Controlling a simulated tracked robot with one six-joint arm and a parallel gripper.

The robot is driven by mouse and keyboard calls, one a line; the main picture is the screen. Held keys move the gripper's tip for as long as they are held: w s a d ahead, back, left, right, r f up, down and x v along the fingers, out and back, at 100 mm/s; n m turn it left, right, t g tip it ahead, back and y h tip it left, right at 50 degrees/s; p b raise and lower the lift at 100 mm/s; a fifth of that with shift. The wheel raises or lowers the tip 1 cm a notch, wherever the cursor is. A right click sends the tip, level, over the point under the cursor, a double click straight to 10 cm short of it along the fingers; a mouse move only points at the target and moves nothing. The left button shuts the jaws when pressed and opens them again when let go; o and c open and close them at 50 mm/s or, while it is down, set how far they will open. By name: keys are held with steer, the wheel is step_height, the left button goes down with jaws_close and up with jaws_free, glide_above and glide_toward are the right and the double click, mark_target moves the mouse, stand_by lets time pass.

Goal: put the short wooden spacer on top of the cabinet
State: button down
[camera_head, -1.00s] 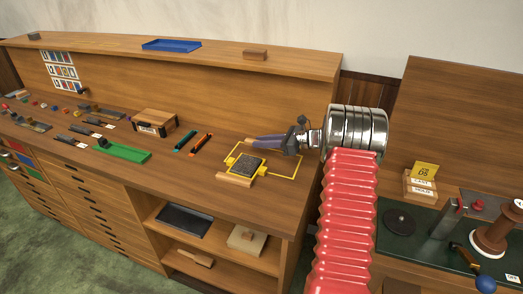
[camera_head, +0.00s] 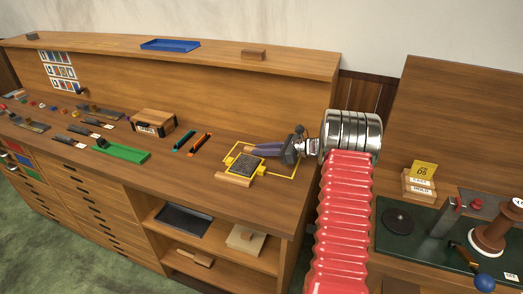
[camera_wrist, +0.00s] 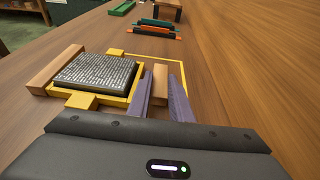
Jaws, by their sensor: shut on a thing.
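My gripper (camera_head: 265,150) is low over the worktop, at the yellow frame that holds a grey type block (camera_wrist: 98,72). In the wrist view its two purple fingers (camera_wrist: 161,80) are shut on a short wooden spacer (camera_wrist: 159,92), which lies between them just right of the type block. The head view does not show the spacer clearly, as the fingers cover it. A longer wooden strip (camera_head: 234,180) lies along the other side of the type block. The wooden cabinet has drawers (camera_head: 75,205) below and a raised top ledge (camera_head: 300,64) at the back.
On the top ledge are a blue tray (camera_head: 170,45) and a small wooden block (camera_head: 254,54), with bare wood around them. A green tray (camera_head: 122,150), a wooden box (camera_head: 153,121) and orange and teal sticks (camera_head: 200,144) lie on the worktop. A second bench stands right.

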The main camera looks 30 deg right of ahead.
steer(key=c, duration=1.9)
jaws_free()
steer(key=shift+o, duration=0.2)
steer(key=shift+r, duration=0.1)
steer(key=v, duration=1.2)
